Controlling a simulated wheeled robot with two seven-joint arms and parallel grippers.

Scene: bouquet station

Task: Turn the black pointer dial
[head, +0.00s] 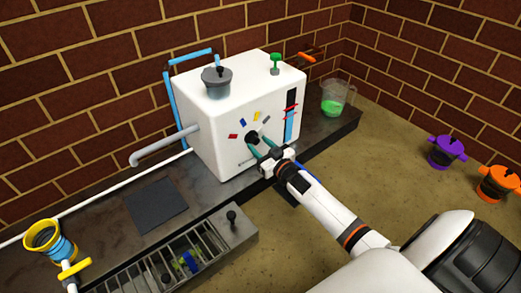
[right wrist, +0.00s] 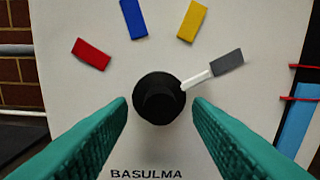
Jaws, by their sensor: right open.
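The black pointer dial (head: 252,136) is on the front face of the white machine (head: 215,120). In the right wrist view the dial (right wrist: 159,98) shows a white pointer (right wrist: 196,79) aimed up and right at a grey mark (right wrist: 228,63). Red (right wrist: 91,55), blue (right wrist: 133,18) and yellow (right wrist: 194,20) marks form an arc above it. My right gripper (head: 262,148) is open in front of the dial. In the right wrist view its teal fingers (right wrist: 159,115) are on either side of the dial's lower part, with gaps, not closed on it. My left gripper is not in view.
A beaker of green liquid (head: 335,97) stands right of the machine. A grey spout pipe (head: 163,144) sticks out at its left. A dark pad (head: 156,204), a slatted grate (head: 165,268) and a yellow-rimmed funnel (head: 43,236) are at lower left. Purple (head: 445,152) and orange (head: 497,184) pots stand right.

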